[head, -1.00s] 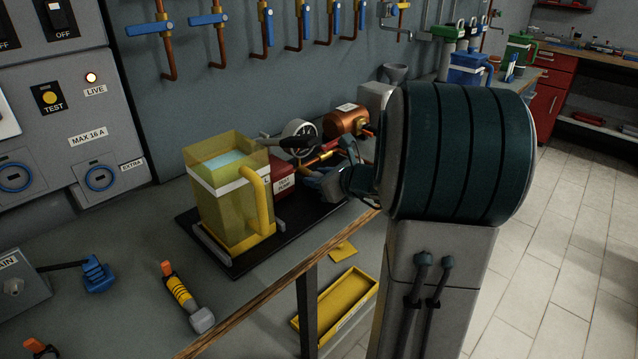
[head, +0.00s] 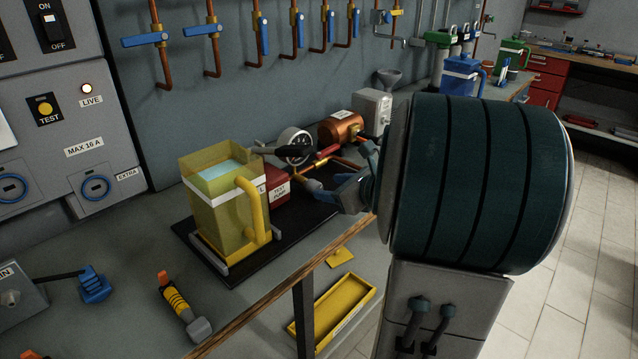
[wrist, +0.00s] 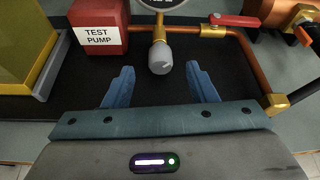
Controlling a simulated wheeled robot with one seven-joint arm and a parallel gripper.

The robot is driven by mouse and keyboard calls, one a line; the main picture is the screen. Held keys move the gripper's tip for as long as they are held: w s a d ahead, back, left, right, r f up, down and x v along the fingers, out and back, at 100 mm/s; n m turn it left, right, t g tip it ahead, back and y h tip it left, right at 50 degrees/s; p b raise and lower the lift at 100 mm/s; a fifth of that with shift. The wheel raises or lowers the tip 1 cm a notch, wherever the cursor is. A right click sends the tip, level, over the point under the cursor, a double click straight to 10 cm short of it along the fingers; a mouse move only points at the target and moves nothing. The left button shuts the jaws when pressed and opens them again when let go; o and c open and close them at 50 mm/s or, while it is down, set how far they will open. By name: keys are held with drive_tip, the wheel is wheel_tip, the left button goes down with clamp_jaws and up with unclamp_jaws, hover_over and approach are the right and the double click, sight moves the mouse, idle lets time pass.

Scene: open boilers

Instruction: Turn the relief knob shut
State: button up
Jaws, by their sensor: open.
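The relief knob (wrist: 161,57) is a rounded grey cap on a brass fitting below the gauge in the wrist view. My gripper (wrist: 160,69) is open, with its blue fingers apart to the left and right of the knob's near end. Gaps show on both sides, and nothing is between the jaws but the knob's tip in the picture; its depth is hard to judge. In the head view, my gripper (head: 340,186) is low over the black board's right end, and the knob (head: 313,185) shows grey beside its fingers.
The red test pump (wrist: 98,27) and yellow water tank (head: 222,205) stand left of the knob. A red-handled valve (wrist: 233,20), copper pipe and copper cylinder (head: 341,128) lie right and behind. A white-faced gauge (head: 296,143) stands behind. A yellow tray (head: 333,312) sits below the bench edge.

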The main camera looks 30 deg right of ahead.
sight(319, 188)
drive_tip(key=v, duration=0.7)
drive_tip(key=shift+p, duration=0.35)
drive_tip(key=shift+r, duration=0.1)
drive_tip(key=w+a+f+p, duration=0.1)
drive_tip(key=w+p, duration=0.1)
drive_tip(key=w, duration=0.1)
drive_tip(key=w+a+f+m+y+p, duration=0.1)
drive_tip(key=w+f+p, duration=0.1)
drive_tip(key=w, duration=0.2)
drive_tip(key=w+a+f+m+p, duration=0.1)
drive_tip(key=w+f+p, duration=0.1)
drive_tip(key=w, duration=0.1)
drive_tip(key=shift+w+f, duration=0.25)
drive_tip(key=c, duration=1)
drive_tip(key=shift+f, duration=0.1)
